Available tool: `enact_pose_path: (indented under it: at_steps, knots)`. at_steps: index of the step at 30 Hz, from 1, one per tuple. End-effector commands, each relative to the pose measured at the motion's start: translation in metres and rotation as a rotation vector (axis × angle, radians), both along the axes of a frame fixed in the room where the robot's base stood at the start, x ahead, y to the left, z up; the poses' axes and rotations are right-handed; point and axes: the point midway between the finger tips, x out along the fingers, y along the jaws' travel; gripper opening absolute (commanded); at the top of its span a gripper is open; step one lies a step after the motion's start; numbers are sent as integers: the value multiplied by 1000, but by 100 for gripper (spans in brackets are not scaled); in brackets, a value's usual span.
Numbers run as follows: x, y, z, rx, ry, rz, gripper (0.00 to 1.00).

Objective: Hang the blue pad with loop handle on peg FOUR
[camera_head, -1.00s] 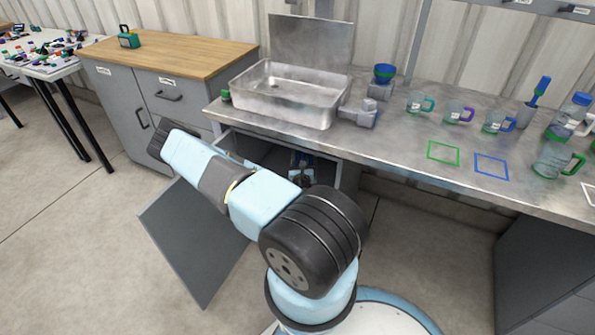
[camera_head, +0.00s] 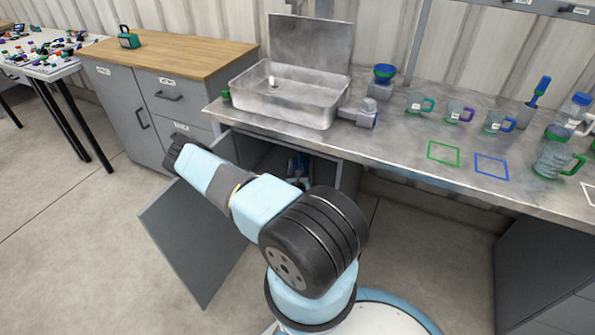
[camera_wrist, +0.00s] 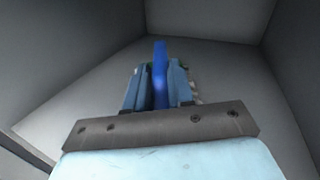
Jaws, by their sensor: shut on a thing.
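In the wrist view my gripper (camera_wrist: 158,95) has its two light blue fingers closed on a dark blue upright strip (camera_wrist: 160,60), which sticks out beyond the fingertips. It looks like part of the blue pad, but its loop and full shape are hidden. Plain grey walls surround it. In the head view my arm bends over the open cabinet under the sink. Small blue and dark shapes (camera_head: 298,165) show inside the cabinet; I cannot tell whether they are my gripper or other things. No peg labelled FOUR can be made out.
The grey cabinet door (camera_head: 195,240) stands open to the left. The steel counter (camera_head: 400,150) above holds a sink (camera_head: 290,108), several mugs and green and blue outlined squares. A wooden-topped cabinet (camera_head: 175,45) stands left. The floor at the left is clear.

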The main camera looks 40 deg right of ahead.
Motion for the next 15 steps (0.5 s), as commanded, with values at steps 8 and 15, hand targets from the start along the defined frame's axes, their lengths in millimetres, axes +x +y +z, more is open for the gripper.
enact_pose_path:
  at_steps: [8,15]
  knots:
    - [0,0,0,1,1,1,43]
    - [0,1,0,0,0,1,48]
